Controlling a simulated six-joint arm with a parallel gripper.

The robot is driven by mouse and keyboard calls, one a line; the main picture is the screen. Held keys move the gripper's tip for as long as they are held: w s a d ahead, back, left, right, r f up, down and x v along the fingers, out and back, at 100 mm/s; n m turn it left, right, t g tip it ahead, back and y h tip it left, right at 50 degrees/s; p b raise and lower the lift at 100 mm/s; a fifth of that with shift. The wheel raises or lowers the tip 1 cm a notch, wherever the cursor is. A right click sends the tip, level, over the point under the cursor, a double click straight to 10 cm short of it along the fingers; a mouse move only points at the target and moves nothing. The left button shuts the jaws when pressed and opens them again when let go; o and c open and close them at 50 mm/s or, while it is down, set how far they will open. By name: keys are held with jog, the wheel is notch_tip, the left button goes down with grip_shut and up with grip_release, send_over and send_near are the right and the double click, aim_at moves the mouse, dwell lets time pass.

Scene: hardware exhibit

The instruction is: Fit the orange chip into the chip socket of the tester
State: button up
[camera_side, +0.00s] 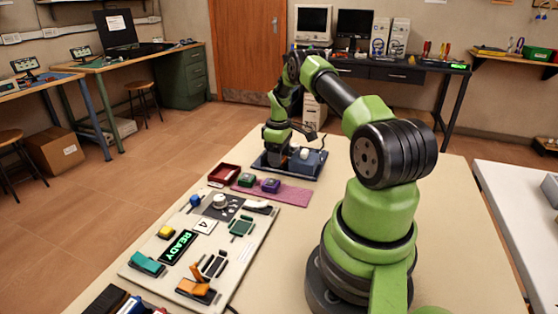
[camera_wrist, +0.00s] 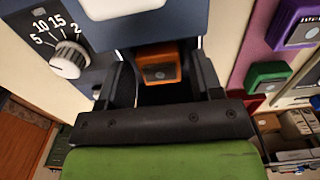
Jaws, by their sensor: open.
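The orange chip (camera_wrist: 158,66) shows in the wrist view between the two fingers of my gripper (camera_wrist: 157,75). My gripper is open, with a finger to each side of the chip; I cannot tell whether either finger touches it. In the side view my gripper (camera_side: 277,148) is low at a dark blue unit, and the chip is hidden there. The tester (camera_side: 248,255) is a pale panel at the front left with a green READY display (camera_side: 179,247). I cannot tell for sure which of its parts is the chip socket.
A purple chip (camera_side: 270,186) and a green chip (camera_side: 246,180) stand on a pink mat (camera_side: 294,194). A red tray (camera_side: 223,173) lies left of them. In the wrist view a blue housing (camera_wrist: 190,22) and a white numbered dial (camera_wrist: 70,59) are close to my gripper.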

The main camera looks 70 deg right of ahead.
jog(key=c, duration=0.7)
jog(key=shift+r, duration=3.25)
jog(key=shift+c, duration=0.2)
jog(key=shift+o, duration=0.2)
jog(key=w+a+n, duration=0.1)
jog(key=a+n, duration=0.1)
jog(key=a, duration=0.2)
jog(key=w+a+n, duration=0.1)
jog(key=a+n, duration=0.2)
jog(key=a, duration=0.1)
jog(key=w+a+n, duration=0.1)
jog(key=a+n, duration=0.2)
jog(key=a, duration=0.1)
jog(key=shift+w+a+r, duration=0.15)
jog(key=shift+w+a, duration=0.05)
jog(key=shift+a, duration=0.1)
jog(key=s+a+n, duration=0.2)
jog(key=a+n, duration=0.3)
jog(key=a, duration=0.2)
jog(key=s+a+n, duration=0.3)
jog(key=a+n, duration=0.2)
jog(key=a, duration=0.2)
jog(key=shift+a+f, duration=0.2)
jog(key=shift+f, duration=2.45)
